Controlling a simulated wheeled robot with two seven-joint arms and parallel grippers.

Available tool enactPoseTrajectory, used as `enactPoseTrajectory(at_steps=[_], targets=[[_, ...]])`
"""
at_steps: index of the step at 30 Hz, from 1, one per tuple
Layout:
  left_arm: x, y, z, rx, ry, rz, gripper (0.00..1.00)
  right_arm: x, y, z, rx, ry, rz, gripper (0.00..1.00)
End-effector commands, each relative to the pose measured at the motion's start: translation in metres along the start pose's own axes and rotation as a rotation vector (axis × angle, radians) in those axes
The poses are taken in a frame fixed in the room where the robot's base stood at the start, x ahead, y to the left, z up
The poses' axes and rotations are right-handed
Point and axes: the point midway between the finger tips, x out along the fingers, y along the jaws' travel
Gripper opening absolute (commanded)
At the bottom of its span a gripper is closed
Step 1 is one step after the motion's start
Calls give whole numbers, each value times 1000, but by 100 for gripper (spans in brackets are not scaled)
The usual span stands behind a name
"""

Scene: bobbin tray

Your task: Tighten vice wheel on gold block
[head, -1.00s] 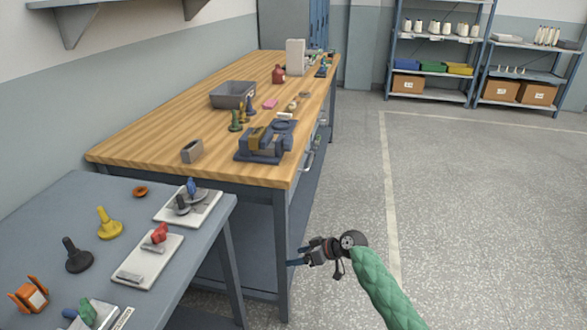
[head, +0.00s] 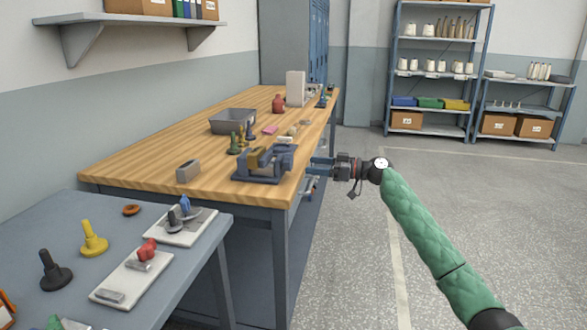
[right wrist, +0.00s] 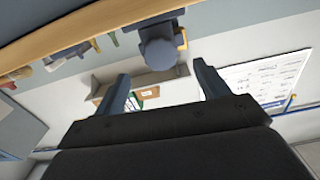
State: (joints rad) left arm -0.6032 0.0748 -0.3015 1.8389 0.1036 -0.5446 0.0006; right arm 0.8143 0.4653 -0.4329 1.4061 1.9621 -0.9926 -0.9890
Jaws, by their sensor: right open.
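The blue-grey vice (head: 262,176) stands near the front right edge of the wooden workbench. A gold block (head: 256,158) sits in its jaws. The vice wheel (head: 287,152) is at the vice's right end; its outline is small in the head view. In the right wrist view a round blue-grey part (right wrist: 158,50), which looks like the wheel, lies ahead of the fingers. My right gripper (head: 316,167) is level with the vice, just right of it and beyond the bench edge. It is open and empty, and seems apart from the wheel. My left gripper is not in view.
A lower grey table (head: 85,215) with coloured knobs and plates stands at front left. The floor right is clear.

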Motion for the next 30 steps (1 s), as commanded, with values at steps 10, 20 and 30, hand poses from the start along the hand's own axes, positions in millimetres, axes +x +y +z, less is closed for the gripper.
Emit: enactPoseTrajectory(at_steps=[10,20,30], targets=[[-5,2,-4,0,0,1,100,44,0,-3,-1,1,-1,74],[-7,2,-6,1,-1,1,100,74,0,-1,-1,1,-1,74],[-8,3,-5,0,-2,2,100,76,0,-1,0,0,0,66]])
